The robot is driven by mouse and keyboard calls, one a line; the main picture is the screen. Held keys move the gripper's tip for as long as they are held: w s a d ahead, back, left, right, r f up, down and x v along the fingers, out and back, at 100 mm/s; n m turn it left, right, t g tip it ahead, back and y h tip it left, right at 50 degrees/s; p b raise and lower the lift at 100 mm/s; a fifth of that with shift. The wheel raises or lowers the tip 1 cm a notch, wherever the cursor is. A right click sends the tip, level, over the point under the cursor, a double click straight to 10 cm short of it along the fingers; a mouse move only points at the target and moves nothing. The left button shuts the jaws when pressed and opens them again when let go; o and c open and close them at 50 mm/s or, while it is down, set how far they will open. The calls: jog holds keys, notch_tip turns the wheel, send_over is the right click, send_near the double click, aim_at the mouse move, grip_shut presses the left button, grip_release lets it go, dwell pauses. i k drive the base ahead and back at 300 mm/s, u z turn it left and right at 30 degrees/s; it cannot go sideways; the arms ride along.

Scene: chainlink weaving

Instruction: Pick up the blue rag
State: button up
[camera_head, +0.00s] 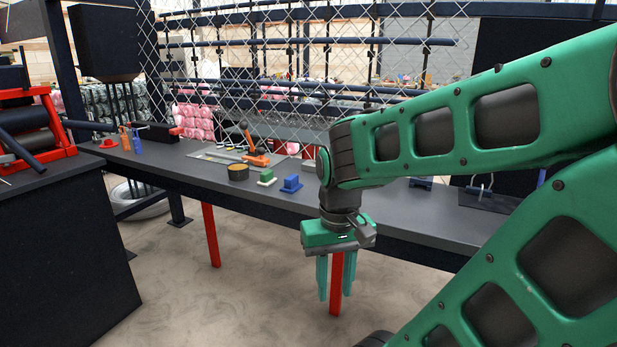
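My gripper (335,285) hangs in front of the grey workbench (215,175), with its teal fingers pointing down. The fingers are apart with nothing between them; a red bench leg shows behind. A small blue item (291,184) lies on the bench, up and left of my gripper. It looks block-like, and I cannot tell whether it is the blue rag. Another blue item (137,145), upright and bottle-like, stands at the bench's far left end. No clearly cloth-like blue thing shows. My arm hides part of the bench on the right.
A green and white block (266,177) and a round dark tin (238,171) sit left of the small blue item. An orange tool (254,155) lies behind them. A chain-link mesh (290,75) rises behind the bench. The floor (190,290) in front is clear.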

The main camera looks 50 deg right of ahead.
aim_at(292, 184)
jog(key=z, duration=0.3)
jog(key=i, duration=1)
jog(key=z, duration=0.35)
